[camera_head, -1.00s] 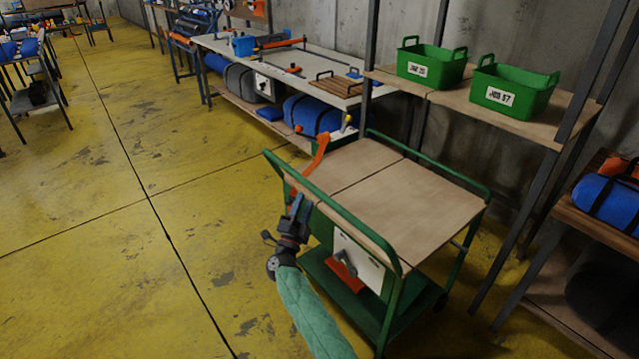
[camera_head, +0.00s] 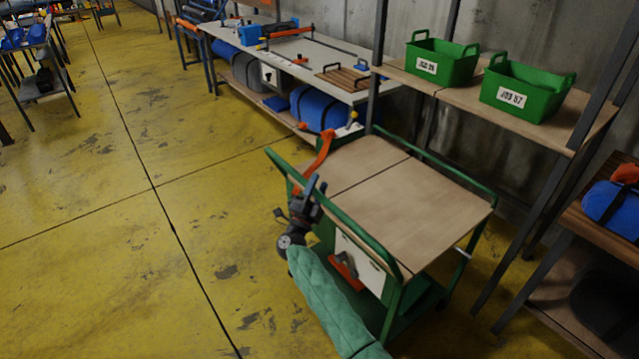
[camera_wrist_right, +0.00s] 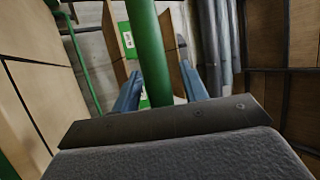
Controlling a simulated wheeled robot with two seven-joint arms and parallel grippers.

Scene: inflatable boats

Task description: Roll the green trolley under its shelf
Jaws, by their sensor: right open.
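The green trolley (camera_head: 410,190) stands on the yellow floor, with a wooden top, green rails and a white panel on its near side. Its near rail (camera_head: 345,215) faces my right arm. My right gripper (camera_head: 315,189) is at this rail, toward its left end. In the right wrist view the green rail (camera_wrist_right: 148,50) passes between the two blue fingers of my right gripper (camera_wrist_right: 160,90), which stand apart. The shelf (camera_head: 448,92) is a dark-framed rack with a wooden board behind the trolley, with open space below the board. My left gripper is not in view.
Two labelled green bins (camera_head: 520,90) sit on the shelf board. A dark upright (camera_head: 377,60) stands at its left. A workbench (camera_head: 300,60) with tools stands left of it, and a wooden rack (camera_head: 590,225) with a blue bundle at right.

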